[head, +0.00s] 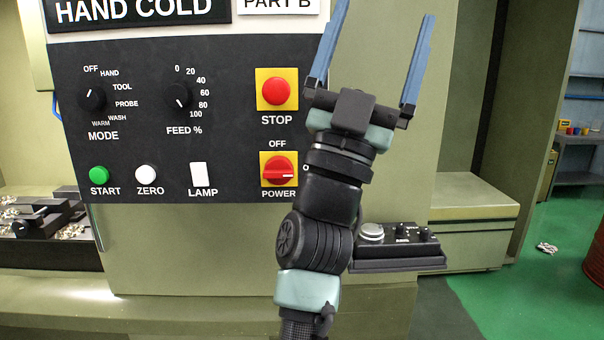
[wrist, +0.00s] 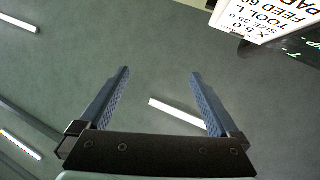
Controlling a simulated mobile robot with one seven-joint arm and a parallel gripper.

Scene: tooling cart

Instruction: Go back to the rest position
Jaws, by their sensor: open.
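My gripper (head: 376,50) is raised upright in front of the machine, to the right of the control panel (head: 225,120). Its two blue fingers are spread wide with nothing between them, and they point up. In the wrist view the open fingers (wrist: 161,95) face the grey ceiling with its light strips. My arm covers a strip of the machine front just right of the red STOP button (head: 276,91) and the red POWER switch (head: 279,171). The gripper appears apart from the panel.
A small black box with knobs (head: 400,262) juts out right of my arm. A vise (head: 45,212) with metal chips is at the left. A printed sign (wrist: 262,18) shows in the wrist view.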

